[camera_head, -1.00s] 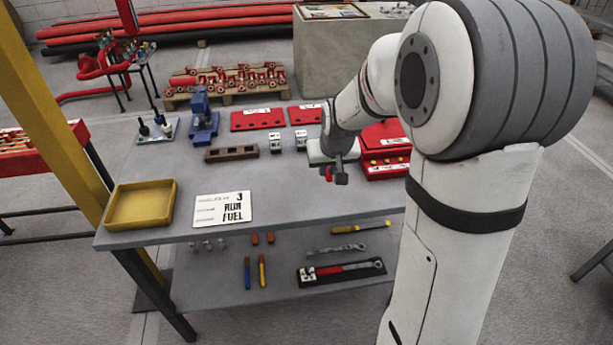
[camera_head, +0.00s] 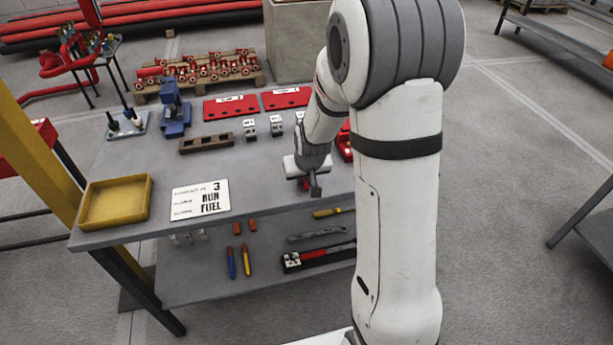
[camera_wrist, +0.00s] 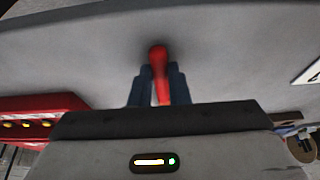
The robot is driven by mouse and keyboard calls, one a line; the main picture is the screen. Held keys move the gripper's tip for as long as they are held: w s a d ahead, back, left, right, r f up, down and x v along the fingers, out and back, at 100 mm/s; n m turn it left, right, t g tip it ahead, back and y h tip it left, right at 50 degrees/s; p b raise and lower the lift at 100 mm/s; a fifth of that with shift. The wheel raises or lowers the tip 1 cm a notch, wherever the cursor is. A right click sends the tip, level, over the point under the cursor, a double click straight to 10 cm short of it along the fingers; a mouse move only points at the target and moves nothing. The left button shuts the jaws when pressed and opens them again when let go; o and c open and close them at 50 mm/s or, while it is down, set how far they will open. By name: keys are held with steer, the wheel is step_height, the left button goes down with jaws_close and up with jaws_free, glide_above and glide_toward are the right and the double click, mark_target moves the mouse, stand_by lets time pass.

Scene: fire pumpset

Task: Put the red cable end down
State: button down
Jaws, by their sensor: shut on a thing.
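The red cable end (camera_wrist: 160,68) is between the two dark fingers of my gripper (camera_wrist: 159,75) in the wrist view. The fingers are shut on it, and its rounded red tip sticks out past them. Grey surface lies behind it; I cannot tell whether the tip touches it. In the head view my gripper (camera_head: 314,187) is over the right front part of the grey table (camera_head: 255,190), near its front edge. A bit of red shows beside the fingers there. The rest of the cable is hidden.
A red case (camera_head: 345,142) is partly hidden behind my arm. A yellow tray (camera_head: 115,202) and a white sign (camera_head: 200,200) lie at the left front. A brown block (camera_head: 206,143) and small white blocks stand farther back. The table between sign and gripper is clear.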

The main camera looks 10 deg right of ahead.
steer(key=c, duration=1.8)
jaws_free()
steer(key=shift+f, duration=0.15)
steer(key=o, duration=0.4)
steer(key=v, duration=1.2)
steer(key=s+r, duration=0.1)
steer(key=s, duration=0.5)
steer(key=s+r+g, duration=0.1)
steer(key=s+r, duration=0.1)
steer(key=s, duration=0.4)
steer(key=s+r+g, duration=0.1)
steer(key=s+r, duration=0.1)
steer(key=s, duration=0.5)
steer(key=shift+s+a+r+p, duration=0.1)
steer(key=shift+a+r+p, duration=0.15)
steer(key=shift+a+p, duration=0.05)
